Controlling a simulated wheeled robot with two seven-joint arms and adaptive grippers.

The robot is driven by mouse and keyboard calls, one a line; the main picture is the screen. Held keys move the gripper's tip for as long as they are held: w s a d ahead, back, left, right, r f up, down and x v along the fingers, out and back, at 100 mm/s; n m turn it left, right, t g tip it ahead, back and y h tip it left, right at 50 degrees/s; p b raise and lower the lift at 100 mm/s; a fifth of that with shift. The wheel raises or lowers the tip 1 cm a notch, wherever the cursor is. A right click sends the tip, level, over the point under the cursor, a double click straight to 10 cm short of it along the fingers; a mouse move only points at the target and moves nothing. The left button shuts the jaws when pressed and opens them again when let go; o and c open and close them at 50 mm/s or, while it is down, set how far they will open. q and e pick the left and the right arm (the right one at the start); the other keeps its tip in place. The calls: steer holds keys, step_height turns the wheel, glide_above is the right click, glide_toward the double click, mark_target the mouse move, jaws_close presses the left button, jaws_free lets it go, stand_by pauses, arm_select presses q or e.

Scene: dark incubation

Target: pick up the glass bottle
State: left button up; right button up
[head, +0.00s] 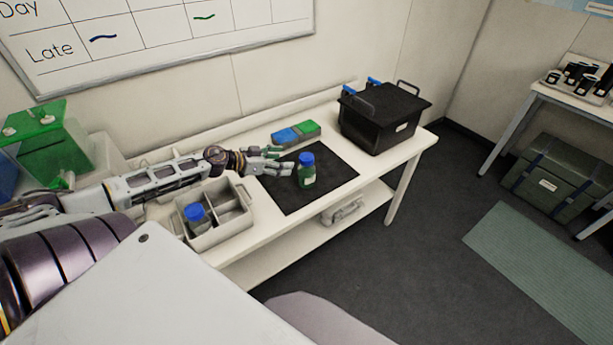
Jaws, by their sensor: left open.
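A glass bottle (307,172) with a blue cap and greenish contents stands upright on a black mat (340,174) on the white table. My left gripper (287,161) reaches in from the left, just left of the bottle. It is open, with its fingers pointing toward the bottle. I cannot tell whether a fingertip touches the bottle. My right gripper is not in view.
A grey divided tray (222,232) holds another blue-capped bottle (196,216). A blue and green block (297,134) and a black lidded box (384,117) stand behind the mat. The mat's right and front parts are bare.

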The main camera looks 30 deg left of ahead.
mark_target(301, 158)
arm_select(q)
steer(key=x, duration=0.6)
steer(key=shift+b, duration=0.45)
stand_by(0.6)
steer(key=shift+w+f, duration=0.1)
steer(key=shift+w, duration=0.05)
stand_by(0.4)
steer(key=shift+x, duration=1.3)
steer(key=shift+f+x, duration=0.25)
steer(key=shift+x, duration=0.95)
steer(key=shift+a, duration=0.2)
jaws_close()
